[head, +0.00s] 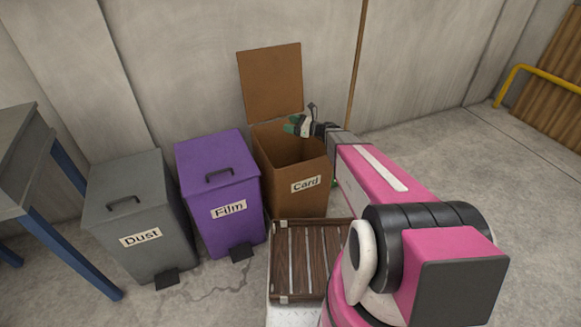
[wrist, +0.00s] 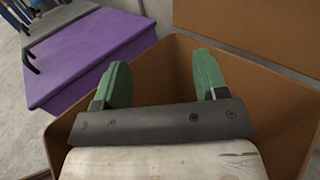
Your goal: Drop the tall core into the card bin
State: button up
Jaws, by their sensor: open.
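The brown card bin (head: 283,190), labelled "Card", stands against the wall with its lid (head: 270,82) raised at the back. My gripper (head: 292,125) is over the bin's open top, near its back rim. In the wrist view the green fingers of my gripper (wrist: 161,66) are spread apart with nothing between them. The bin's brown walls (wrist: 285,108) show around and below them. No tall core can be made out in either view. The bin's floor is hidden by the gripper and the front wall.
A purple film bin (head: 220,185) with a shut lid stands left of the card bin; a grey dust bin (head: 135,205) stands further left. A slatted wooden tray (head: 308,258) lies in front. A thin pole (head: 357,60) leans on the wall. The floor at right is clear.

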jog(key=v, duration=1)
jog(key=shift+d, duration=0.4)
jog(key=shift+s, duration=0.1)
